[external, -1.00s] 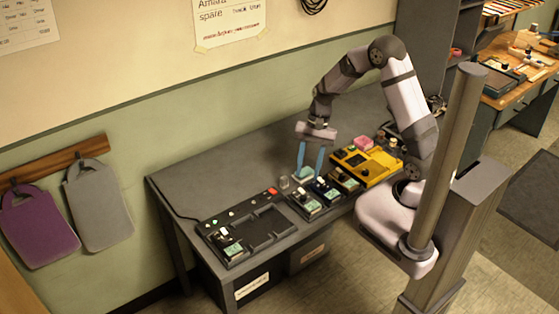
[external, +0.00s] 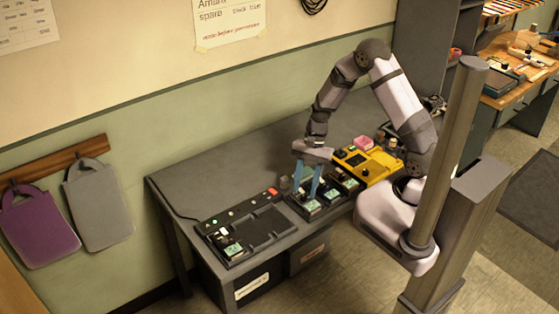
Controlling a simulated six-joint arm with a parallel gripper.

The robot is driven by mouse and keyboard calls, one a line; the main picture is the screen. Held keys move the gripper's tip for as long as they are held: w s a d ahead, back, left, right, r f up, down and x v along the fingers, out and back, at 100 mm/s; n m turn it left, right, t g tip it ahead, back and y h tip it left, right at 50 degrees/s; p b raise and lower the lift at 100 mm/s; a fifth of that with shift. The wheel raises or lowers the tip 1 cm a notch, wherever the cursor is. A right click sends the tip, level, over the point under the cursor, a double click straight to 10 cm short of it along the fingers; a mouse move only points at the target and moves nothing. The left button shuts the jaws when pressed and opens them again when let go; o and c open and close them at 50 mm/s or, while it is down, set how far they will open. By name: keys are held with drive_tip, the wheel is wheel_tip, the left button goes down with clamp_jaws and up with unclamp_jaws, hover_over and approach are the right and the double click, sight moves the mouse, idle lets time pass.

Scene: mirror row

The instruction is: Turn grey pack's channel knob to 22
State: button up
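Several small packs with pale green screens stand in a dark row on the bench: one at the near left end (external: 313,207), one in the middle (external: 331,194) and one farther right (external: 347,182). A further pack (external: 232,250) sits in the dark dock at the left. The packs' body colours and knobs are too small to tell, so I cannot say which is the grey pack or read any channel. My gripper (external: 307,186) points down over the left part of the row, its two blue fingers apart. I cannot tell whether they touch anything; they partly hide what is behind them.
The dark dock (external: 264,228) with a red button (external: 273,191) lies left of the row. A yellow unit (external: 370,164) with a pink block (external: 363,143) lies to the right. A small cylinder (external: 284,183) stands close left of the fingers. The back left of the bench (external: 205,180) is clear.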

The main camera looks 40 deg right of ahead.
drive_tip(key=shift+s+a+f, duration=0.15)
drive_tip(key=shift+a+f, duration=0.05)
drive_tip(key=shift+f, duration=0.4)
clamp_jaws()
drive_tip(key=shift+n, duration=0.7)
drive_tip(key=shift+a+n+g+h+p, duration=0.1)
drive_tip(key=shift+n+g+h+p, duration=0.3)
drive_tip(key=shift+n, duration=0.4)
drive_tip(key=shift+w+a+n+g+h, duration=0.15)
drive_tip(key=shift+n+g+h, duration=0.1)
drive_tip(key=shift+n, duration=0.65)
drive_tip(key=shift+w+n+g+h, duration=0.1)
drive_tip(key=shift+n+g+h, duration=0.15)
drive_tip(key=shift+n, duration=0.65)
